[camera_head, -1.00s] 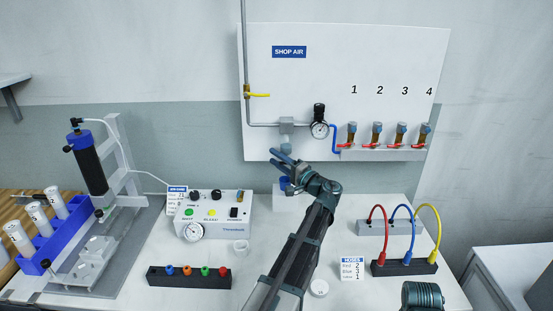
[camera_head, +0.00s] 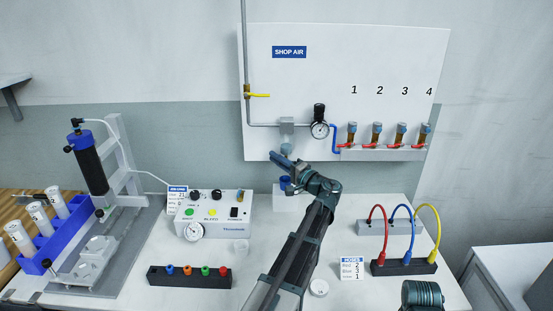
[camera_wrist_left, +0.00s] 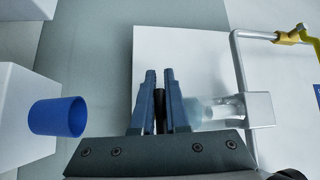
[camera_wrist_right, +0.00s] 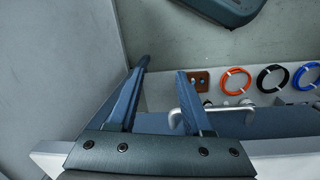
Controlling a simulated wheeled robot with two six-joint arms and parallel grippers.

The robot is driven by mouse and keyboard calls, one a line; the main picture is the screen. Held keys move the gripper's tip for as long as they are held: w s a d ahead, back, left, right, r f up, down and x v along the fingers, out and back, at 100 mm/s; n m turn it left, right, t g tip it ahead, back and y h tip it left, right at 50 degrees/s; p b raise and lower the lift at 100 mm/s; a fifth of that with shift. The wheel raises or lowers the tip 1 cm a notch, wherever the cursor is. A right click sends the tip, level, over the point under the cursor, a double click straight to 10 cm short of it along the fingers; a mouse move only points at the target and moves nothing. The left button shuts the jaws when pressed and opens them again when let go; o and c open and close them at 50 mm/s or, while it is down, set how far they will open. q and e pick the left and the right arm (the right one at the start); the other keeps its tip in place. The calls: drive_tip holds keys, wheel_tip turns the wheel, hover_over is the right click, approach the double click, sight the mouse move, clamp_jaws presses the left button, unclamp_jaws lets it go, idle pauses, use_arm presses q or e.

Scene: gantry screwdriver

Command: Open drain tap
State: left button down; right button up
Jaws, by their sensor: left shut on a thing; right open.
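My left gripper (camera_head: 280,160) is at the underside of the grey filter unit (camera_head: 286,128) on the shop-air panel. In the left wrist view its fingers (camera_wrist_left: 159,78) are shut on a dark, narrow piece (camera_wrist_left: 159,104), which seems to be the drain tap. It sits at the end of the clear bowl (camera_wrist_left: 212,111). The fingers hide most of the tap in the head view, so I cannot tell its turn. A blue cup (camera_wrist_left: 58,117) is below, apart from the fingers. My right gripper (camera_wrist_right: 163,75) is open and empty.
A yellow-handled valve (camera_head: 257,95) is on the pipe to the left. The black-topped regulator with gauge (camera_head: 319,129) is close on the right, followed by several red-levered outlets (camera_head: 377,134). The Thronbook-type control box (camera_head: 215,212) and hose rack (camera_head: 403,267) stand on the bench.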

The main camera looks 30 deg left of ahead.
use_arm(q)
drive_tip(key=f+n+h+p, duration=0.1)
drive_tip(key=n+h+p, duration=0.1)
drive_tip(key=h+p, duration=0.1)
drive_tip(key=d+f+n+h+p, duration=0.1)
drive_tip(key=n+h+p, duration=0.2)
drive_tip(key=p, duration=0.2)
drive_tip(key=n+h+p, duration=0.2)
drive_tip(key=h+p, duration=0.1)
drive_tip(key=p, duration=0.1)
drive_tip(key=shift+w+d+f+n+t+h+p, duration=0.2)
drive_tip(key=shift+w+f+n+t+h+p, duration=0.1)
drive_tip(key=shift+f+t+h+p, duration=0.1)
drive_tip(key=shift+w+d+f+n+t+h+p, duration=0.2)
drive_tip(key=shift+n+t+h+p, duration=0.25)
drive_tip(key=shift+h, duration=0.35)
drive_tip(key=shift+w+d+f+n+t+h+p, duration=0.15)
drive_tip(key=shift+d+n+t+h+p, duration=0.2)
drive_tip(key=shift+h, duration=0.35)
drive_tip(key=c, duration=0.9)
unclamp_jaws()
